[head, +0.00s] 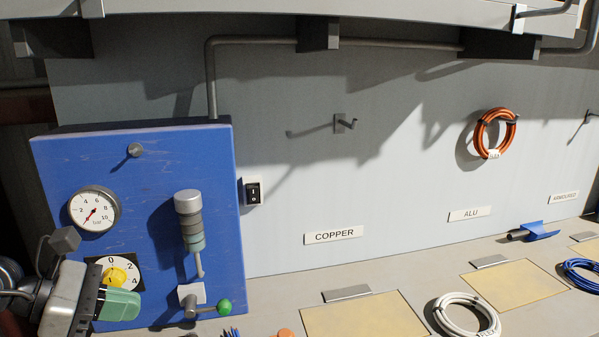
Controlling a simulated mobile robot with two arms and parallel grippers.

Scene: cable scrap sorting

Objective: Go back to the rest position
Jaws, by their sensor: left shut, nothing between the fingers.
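My left gripper (120,303) is at the lower left, in front of the blue panel (150,185). Its greenish fingers are together with nothing between them. They are close to the yellow rotary knob (115,277) on its black 0-2-4 dial plate and overlap the plate's lower part. I cannot tell whether they touch it. My right gripper is not in view.
The panel also carries a gauge (94,209), a grey cylinder (188,203) and a green-knobbed lever (224,306). An orange cable coil (495,133) hangs above the ALU label (470,215). A white coil (466,316) and a blue coil (582,273) lie on the bench (400,275).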

